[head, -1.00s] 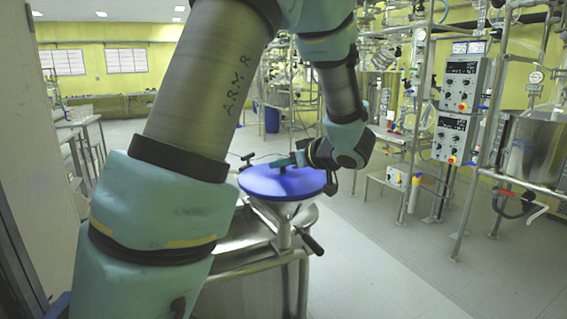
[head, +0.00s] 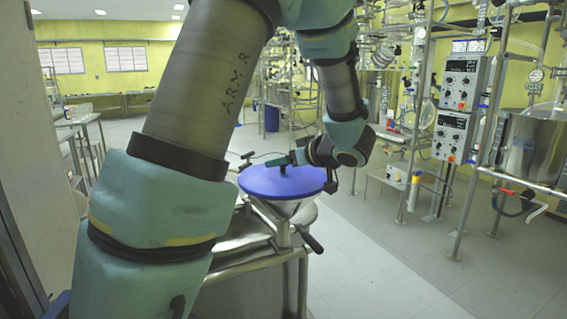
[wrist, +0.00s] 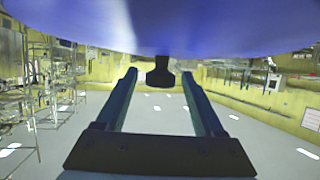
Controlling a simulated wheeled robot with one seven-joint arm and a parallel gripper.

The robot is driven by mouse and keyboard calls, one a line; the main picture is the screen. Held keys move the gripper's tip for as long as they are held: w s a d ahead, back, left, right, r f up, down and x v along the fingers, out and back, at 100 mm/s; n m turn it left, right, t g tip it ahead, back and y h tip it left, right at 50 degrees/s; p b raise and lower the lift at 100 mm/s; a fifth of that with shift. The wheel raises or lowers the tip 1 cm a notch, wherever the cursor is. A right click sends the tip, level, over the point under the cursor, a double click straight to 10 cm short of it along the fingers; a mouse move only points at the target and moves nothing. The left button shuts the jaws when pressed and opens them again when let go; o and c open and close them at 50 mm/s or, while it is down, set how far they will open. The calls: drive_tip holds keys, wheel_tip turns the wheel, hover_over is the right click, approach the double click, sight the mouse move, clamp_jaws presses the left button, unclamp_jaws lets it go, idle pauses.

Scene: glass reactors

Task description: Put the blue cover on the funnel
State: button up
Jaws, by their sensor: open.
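The funnel's upper rim is hidden under the cover. A dark knob (head: 283,171) stands up at the cover's middle. My gripper (head: 279,161) is at the knob, just above the cover. In the wrist view, the cover (wrist: 160,25) fills the top edge and its black knob (wrist: 160,73) shows between the tips of my gripper (wrist: 159,75). The two fingers are apart, with a gap on each side of the knob.
The funnel stands above a steel vessel (head: 255,250) with a black-gripped handle (head: 312,243). Racks with glassware and control boxes (head: 458,107) stand at the right. A bench (head: 82,122) is at the left. The floor (head: 390,255) right of the vessel is clear.

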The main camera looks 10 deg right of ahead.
drive_tip(key=b+v, duration=0.1)
drive_tip(key=v, duration=1.1)
